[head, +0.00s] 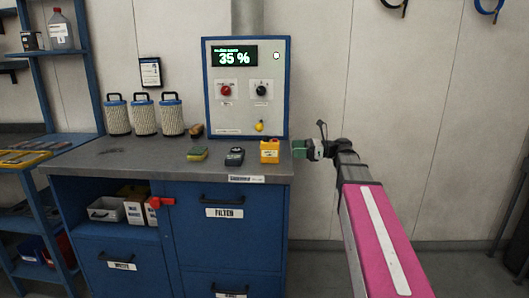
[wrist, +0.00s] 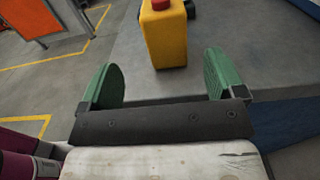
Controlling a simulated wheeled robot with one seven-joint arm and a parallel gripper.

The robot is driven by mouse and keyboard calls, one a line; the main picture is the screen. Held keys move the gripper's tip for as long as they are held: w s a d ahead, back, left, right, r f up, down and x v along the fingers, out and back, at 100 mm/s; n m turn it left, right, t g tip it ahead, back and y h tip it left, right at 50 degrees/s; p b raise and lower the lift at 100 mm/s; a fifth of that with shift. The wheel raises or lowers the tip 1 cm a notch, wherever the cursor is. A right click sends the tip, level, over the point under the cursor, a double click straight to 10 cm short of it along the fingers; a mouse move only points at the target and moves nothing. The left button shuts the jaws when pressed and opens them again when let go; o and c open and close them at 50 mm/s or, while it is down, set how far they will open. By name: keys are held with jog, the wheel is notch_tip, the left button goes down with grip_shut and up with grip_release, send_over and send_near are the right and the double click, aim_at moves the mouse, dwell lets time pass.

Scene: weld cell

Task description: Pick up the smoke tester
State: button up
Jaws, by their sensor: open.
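A small yellow box-shaped device with a red top, which I take for the smoke tester (head: 269,151), stands upright on the grey bench top near its right end. It also shows in the wrist view (wrist: 165,40), top centre, with its upper edge cut off by the frame. My gripper (head: 304,149) is just right of it, at about bench height. In the wrist view the two green fingers of my gripper (wrist: 161,78) are spread wide and empty. The device lies beyond the fingertips, roughly lined up with the gap and not touched.
On the bench (head: 140,158), a dark handheld meter (head: 235,156) and a yellow-green sponge-like block (head: 197,153) lie left of the device. Several pleated filters (head: 144,115) stand farther left. A control panel (head: 247,87) reading 35 % rises behind. The floor right of the bench is clear.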

aim_at(270, 146)
jog(key=a, duration=0.5)
jog(key=shift+w+a+r, duration=0.15)
jog(key=shift+a+r, duration=0.1)
jog(key=shift+w+a, duration=0.2)
jog(key=shift+a, duration=1.15)
jog(key=shift+w+a, duration=0.2)
jog(key=shift+a, duration=1.15)
jog(key=c, duration=1.4)
